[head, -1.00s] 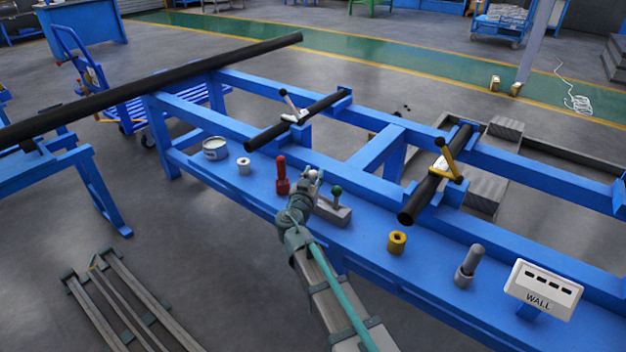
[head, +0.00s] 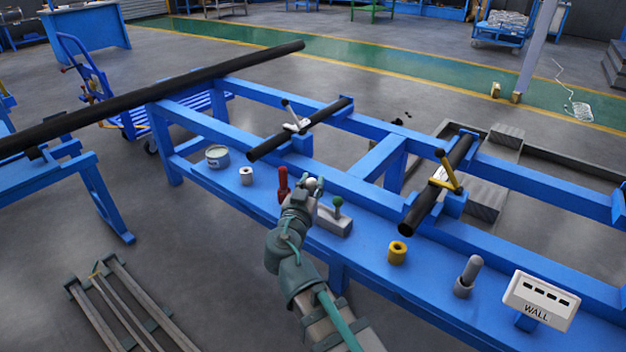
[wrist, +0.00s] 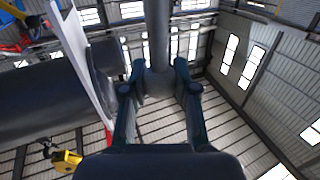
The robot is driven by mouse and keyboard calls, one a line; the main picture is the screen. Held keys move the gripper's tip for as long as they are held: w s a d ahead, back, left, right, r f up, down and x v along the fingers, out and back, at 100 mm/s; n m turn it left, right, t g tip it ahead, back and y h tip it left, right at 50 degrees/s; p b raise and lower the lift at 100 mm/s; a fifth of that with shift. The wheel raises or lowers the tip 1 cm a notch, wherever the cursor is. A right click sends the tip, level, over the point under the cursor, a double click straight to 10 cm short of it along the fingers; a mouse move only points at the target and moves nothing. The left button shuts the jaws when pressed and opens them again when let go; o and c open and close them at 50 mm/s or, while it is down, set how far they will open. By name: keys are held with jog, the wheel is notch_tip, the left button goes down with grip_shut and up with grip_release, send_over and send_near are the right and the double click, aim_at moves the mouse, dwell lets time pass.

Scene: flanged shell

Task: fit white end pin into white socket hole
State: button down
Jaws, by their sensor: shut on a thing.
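My gripper (head: 314,188) is over the blue bench, between the red pin and the grey block with the green knob. In the wrist view my gripper (wrist: 160,85) is shut on a round bar, the end pin (wrist: 158,38), which runs up out of the picture and looks dark grey there. In the head view only a small pale tip of the pin (head: 311,183) shows; my wrist hides the rest. The white socket (head: 246,176) is a short upright cylinder with a dark hole on top. It stands on the bench left of my gripper, apart from it.
A red pin (head: 283,184) stands between my gripper and the white socket. A pale can (head: 217,157) is left of the socket. A grey block (head: 333,222), yellow socket (head: 397,252) and grey pin (head: 470,270) stand to the right. Dark pipes (head: 300,130) lie behind on the frame.

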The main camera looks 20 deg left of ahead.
jog(key=w+a+p, duration=0.1)
jog(key=w+a, duration=0.6)
jog(key=a, duration=0.4)
jog(key=w+a+f+p, duration=0.1)
jog(key=w+a, duration=0.6)
jog(key=a, duration=0.4)
jog(key=w+a+p, duration=0.1)
jog(key=w+a, duration=0.7)
jog(key=a, duration=0.3)
jog(key=shift+a+f, duration=0.3)
jog(key=shift+a, duration=0.05)
jog(key=shift+w+f+b, duration=0.1)
jog(key=shift+f+b, duration=0.1)
jog(key=shift+b, duration=0.85)
notch_tip(320, 180, down, 5)
jog(key=b, duration=0.5)
jog(key=shift+f+b, duration=0.2)
jog(key=shift+b, duration=0.1)
jog(key=shift+b, duration=2.05)
jog(key=shift+f+b, duration=1.15)
jog(key=shift+b, duration=0.15)
